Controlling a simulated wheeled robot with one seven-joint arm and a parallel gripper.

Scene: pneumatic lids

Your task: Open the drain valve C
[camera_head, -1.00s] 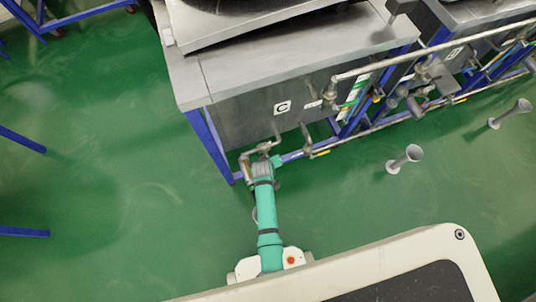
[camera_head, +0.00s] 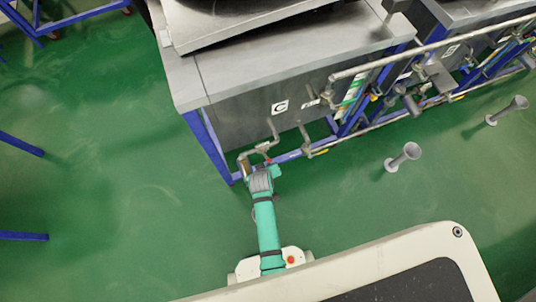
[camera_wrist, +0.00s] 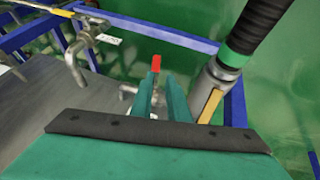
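The tank marked C (camera_head: 280,107) has drain pipework (camera_head: 258,150) at its lower left corner, above the floor. My gripper is down at this pipework in the head view, its fingers hidden there by my arm. In the wrist view, my gripper (camera_wrist: 160,85) shows two teal fingers with a gap between them. A red-tipped part (camera_wrist: 156,63), perhaps the valve's handle, shows just beyond the gap; contact cannot be told. A grey pipe fitting (camera_wrist: 213,85) with a tan strip stands right of the fingers, under a black hose (camera_wrist: 255,25) with a green band.
A blue frame leg (camera_head: 208,145) stands left of the pipework. A second pipe with a tap (camera_head: 306,138) hangs to the right. Grey floor funnels (camera_head: 402,157) stand further right. The green floor (camera_head: 110,200) to the left is mostly clear.

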